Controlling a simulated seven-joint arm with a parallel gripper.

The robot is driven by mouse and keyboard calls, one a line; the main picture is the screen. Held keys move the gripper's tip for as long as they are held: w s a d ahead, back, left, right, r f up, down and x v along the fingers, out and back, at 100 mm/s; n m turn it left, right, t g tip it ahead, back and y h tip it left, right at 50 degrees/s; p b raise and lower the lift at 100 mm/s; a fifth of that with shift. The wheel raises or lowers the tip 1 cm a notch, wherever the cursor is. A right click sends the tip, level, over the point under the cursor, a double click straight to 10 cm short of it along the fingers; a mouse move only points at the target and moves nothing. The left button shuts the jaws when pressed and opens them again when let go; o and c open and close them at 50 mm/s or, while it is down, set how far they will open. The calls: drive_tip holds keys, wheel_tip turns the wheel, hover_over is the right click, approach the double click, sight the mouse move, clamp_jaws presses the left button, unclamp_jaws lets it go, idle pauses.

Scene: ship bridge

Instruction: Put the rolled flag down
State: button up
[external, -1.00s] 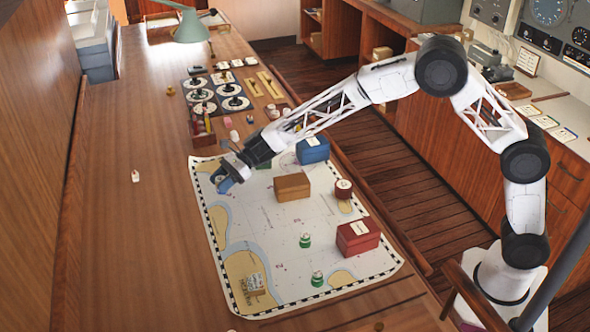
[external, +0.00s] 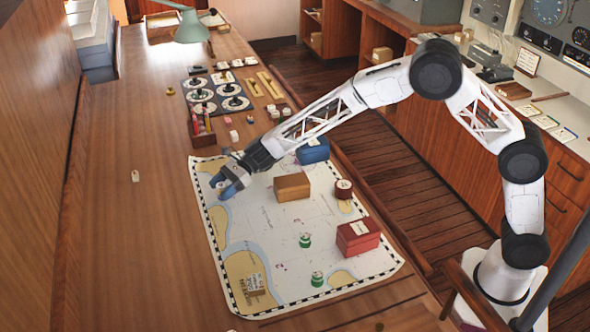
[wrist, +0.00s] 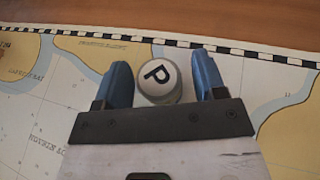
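A short grey-green cylinder with a white top marked P (wrist: 158,78), perhaps the rolled flag, stands between my fingers in the wrist view. My gripper (external: 228,188) is low over the far left part of the chart (external: 265,222). In the wrist view, my gripper's blue fingers (wrist: 162,85) are on either side of the cylinder, with a narrow gap at the right and a very thin one at the left. The gripper looks open. The cylinder appears upright on the chart; its base is partly hidden. The external view barely shows it behind the fingers.
On the chart are a brown box (external: 292,187), a red box (external: 358,237), a blue box (external: 312,151), a round dark red tin (external: 343,188) and two green-and-white cylinders (external: 305,240) (external: 317,279). The desk left of the chart is mostly clear.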

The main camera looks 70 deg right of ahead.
drive_tip(key=shift+r, duration=0.2)
drive_tip(key=v, duration=1.2)
drive_tip(key=shift+r, duration=0.1)
idle(0.8)
drive_tip(key=s+d+r+n+g+h, duration=0.15)
drive_tip(key=s+r+n, duration=0.25)
drive_tip(key=s, duration=0.6)
drive_tip(key=s+d+r+n+g+h, duration=0.15)
drive_tip(key=s+r+n, duration=0.25)
drive_tip(key=s, duration=0.5)
drive_tip(key=s+r+n+g+h, duration=0.1)
drive_tip(key=s+r+n+h, duration=0.2)
drive_tip(key=s, duration=0.7)
drive_tip(key=s+d+n+h, duration=0.2)
drive_tip(key=s+d+n, duration=0.1)
drive_tip(key=s, duration=0.8)
drive_tip(key=s+d+n+h, duration=0.2)
drive_tip(key=s+d+n, duration=0.2)
drive_tip(key=s, duration=0.7)
drive_tip(key=s+d+n+h, duration=0.2)
drive_tip(key=s+d+n, duration=0.2)
drive_tip(key=s, duration=0.7)
drive_tip(key=shift+f+n, duration=0.4)
drive_tip(key=shift+n, duration=0.2)
